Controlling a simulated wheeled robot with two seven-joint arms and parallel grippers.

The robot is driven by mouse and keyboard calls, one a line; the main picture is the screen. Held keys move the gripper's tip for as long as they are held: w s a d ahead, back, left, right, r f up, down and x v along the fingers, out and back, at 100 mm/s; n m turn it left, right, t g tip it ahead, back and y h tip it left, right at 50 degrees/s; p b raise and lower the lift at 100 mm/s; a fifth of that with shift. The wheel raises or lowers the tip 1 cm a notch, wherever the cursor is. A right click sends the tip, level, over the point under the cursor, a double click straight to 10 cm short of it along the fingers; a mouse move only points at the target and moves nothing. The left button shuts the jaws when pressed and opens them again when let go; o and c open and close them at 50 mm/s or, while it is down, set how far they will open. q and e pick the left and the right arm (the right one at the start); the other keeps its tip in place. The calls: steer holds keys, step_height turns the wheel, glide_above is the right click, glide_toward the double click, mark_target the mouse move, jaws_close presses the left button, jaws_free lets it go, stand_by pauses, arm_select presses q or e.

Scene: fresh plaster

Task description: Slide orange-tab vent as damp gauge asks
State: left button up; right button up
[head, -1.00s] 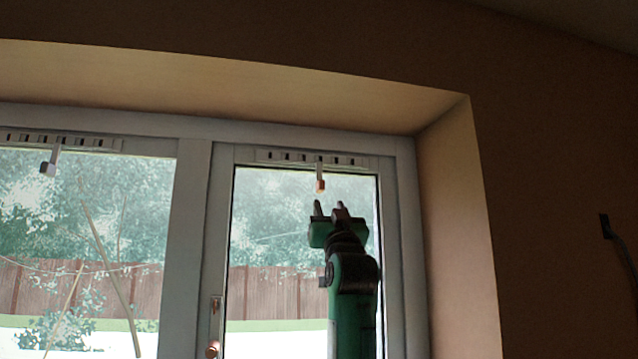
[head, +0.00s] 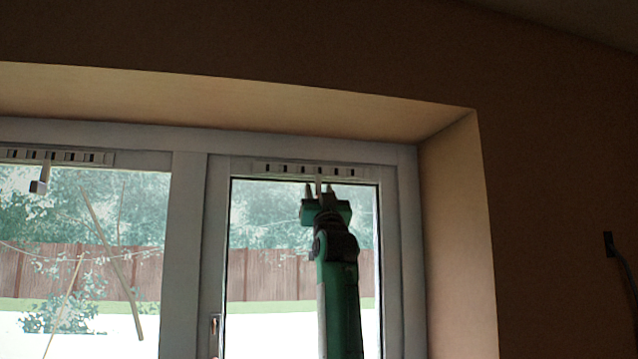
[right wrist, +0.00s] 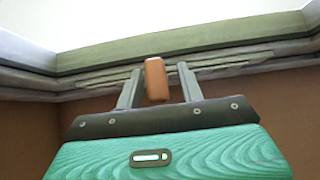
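The orange-tab vent (head: 285,168) is a pale slotted strip on the top rail of the right window sash, with several dark slots. Its stem hangs down near the middle, and its end is mostly hidden by my gripper in the head view. In the right wrist view the orange tab (right wrist: 155,80) stands between my fingers, with a small gap showing on each side. My right gripper (head: 320,188) is open, pointing up, with its fingertips just below the vent strip. My left gripper is out of view. No damp gauge shows.
A second vent (head: 75,156) with a grey tab (head: 40,184) is on the left window. A window handle (head: 215,325) sits low on the right sash frame. The deep reveal (head: 450,200) bounds the right side. A dark hook-like fitting (head: 609,244) is on the right wall.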

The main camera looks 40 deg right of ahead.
steer(key=shift+w+d+r, duration=0.15)
steer(key=shift+w+r, duration=0.05)
steer(key=shift+r, duration=0.05)
jaws_close()
steer(key=shift+s+d, duration=0.25)
steer(key=shift+d, duration=0.25)
steer(key=shift+c, duration=1.6)
jaws_free()
steer(key=o, duration=0.3)
steer(key=shift+d, duration=0.1)
steer(key=shift+s+d, duration=0.15)
